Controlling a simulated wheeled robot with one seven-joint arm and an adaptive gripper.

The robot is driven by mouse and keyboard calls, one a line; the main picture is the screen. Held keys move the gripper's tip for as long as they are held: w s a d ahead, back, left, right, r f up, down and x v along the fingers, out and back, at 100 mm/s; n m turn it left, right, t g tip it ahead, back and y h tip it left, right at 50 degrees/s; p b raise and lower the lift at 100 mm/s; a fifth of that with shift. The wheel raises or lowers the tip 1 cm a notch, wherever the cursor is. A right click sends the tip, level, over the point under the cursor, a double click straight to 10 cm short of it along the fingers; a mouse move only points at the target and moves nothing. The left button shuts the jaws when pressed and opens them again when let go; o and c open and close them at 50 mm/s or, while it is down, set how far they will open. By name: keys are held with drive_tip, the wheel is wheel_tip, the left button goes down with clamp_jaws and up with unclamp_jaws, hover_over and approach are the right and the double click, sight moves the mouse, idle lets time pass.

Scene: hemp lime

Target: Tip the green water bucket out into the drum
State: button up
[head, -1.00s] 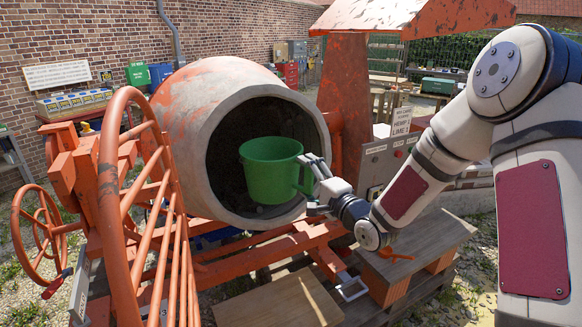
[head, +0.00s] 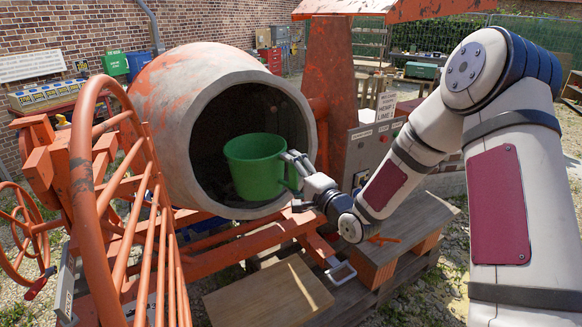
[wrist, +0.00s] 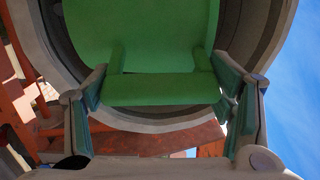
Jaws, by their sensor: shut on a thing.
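The green bucket (head: 256,168) is upright, with a slight tilt at most, at the mouth of the drum (head: 198,106). Its near side overlaps the lower right of the opening in the head view. My gripper (head: 293,172) is shut on the bucket's handle at its right side. In the wrist view the green handle bar (wrist: 163,89) lies between the two fingers, with the bucket wall (wrist: 140,35) behind it and the drum's rim around. The inside of the bucket is hidden, so I cannot see any water. The drum's interior is dark.
An orange guard frame and wheel (head: 85,160) stand at the left of the drum. A grey control box (head: 368,150) on an orange post is right of the mouth. A wooden platform (head: 268,292) lies below. Blue and green bins (head: 138,64) stand behind.

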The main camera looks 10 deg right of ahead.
sight(282, 149)
drive_tip(key=shift+w+d+r+n, duration=0.1)
drive_tip(key=shift+d+r+n, duration=0.05)
drive_tip(key=shift+r+n, duration=0.45)
drive_tip(key=shift+w+d+r+n, duration=0.1)
drive_tip(key=shift+r+n, duration=0.4)
drive_tip(key=shift+r, duration=0.15)
drive_tip(key=shift+d+r+n, duration=0.15)
drive_tip(key=shift+r+n, duration=0.4)
drive_tip(key=shift+n, duration=0.05)
drive_tip(key=shift+r+n, duration=0.35)
drive_tip(key=shift+n, duration=0.25)
idle(0.6)
